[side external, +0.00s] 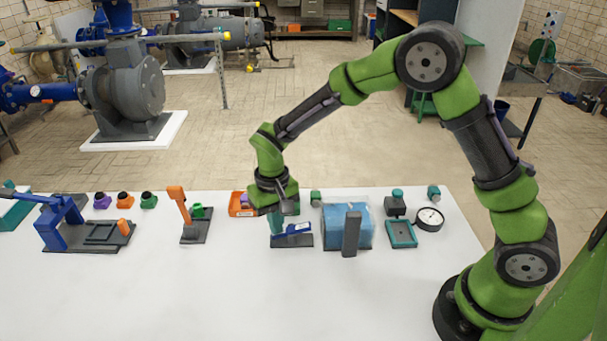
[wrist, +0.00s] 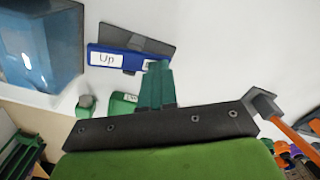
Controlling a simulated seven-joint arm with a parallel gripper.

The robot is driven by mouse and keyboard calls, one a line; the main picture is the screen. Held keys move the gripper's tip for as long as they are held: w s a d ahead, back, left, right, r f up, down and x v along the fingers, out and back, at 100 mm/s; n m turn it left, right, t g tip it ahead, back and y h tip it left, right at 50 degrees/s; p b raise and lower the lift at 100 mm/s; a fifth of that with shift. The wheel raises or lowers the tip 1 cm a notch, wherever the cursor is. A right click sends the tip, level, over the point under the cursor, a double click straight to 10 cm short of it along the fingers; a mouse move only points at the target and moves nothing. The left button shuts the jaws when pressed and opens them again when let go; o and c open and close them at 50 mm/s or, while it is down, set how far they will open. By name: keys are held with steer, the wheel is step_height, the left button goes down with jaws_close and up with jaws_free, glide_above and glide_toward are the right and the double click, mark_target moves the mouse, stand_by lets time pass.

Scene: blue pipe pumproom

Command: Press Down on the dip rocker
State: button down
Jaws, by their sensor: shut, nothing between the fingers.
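The dip rocker (side external: 296,229) is a blue tilting plate on a dark grey base (side external: 292,242) on the white table. In the side view its right end sits higher than its left. In the wrist view the rocker (wrist: 132,62) shows a white "Up" label (wrist: 105,59) on its left part. My gripper (side external: 276,226) is shut and empty, pointing down at the rocker's left end in the side view. In the wrist view its teal fingers (wrist: 157,72) cover the rocker's other end, so any label there is hidden. I cannot tell whether the fingertips touch it.
A clear blue box (side external: 335,240) with a dark grey post (side external: 351,233) stands close right of the rocker. An orange lever (side external: 178,203) stands to the left, and an orange tray (side external: 236,208) lies behind. A gauge (side external: 429,218) is farther right. The front of the table is clear.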

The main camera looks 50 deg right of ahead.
step_height(320, 180, up, 8)
stand_by(0.7)
steer(key=shift+w+r, duration=0.1)
steer(key=s+d+r+t+y, duration=0.1)
steer(key=s+d+r+t, duration=0.2)
steer(key=s+r, duration=0.3)
steer(key=s+d+r+m+t+y, duration=0.1)
steer(key=s+d+r+t, duration=0.3)
steer(key=s, duration=0.9)
step_height(320, 180, up, 3)
steer(key=shift+d+f, duration=0.15)
steer(key=shift+d, duration=0.2)
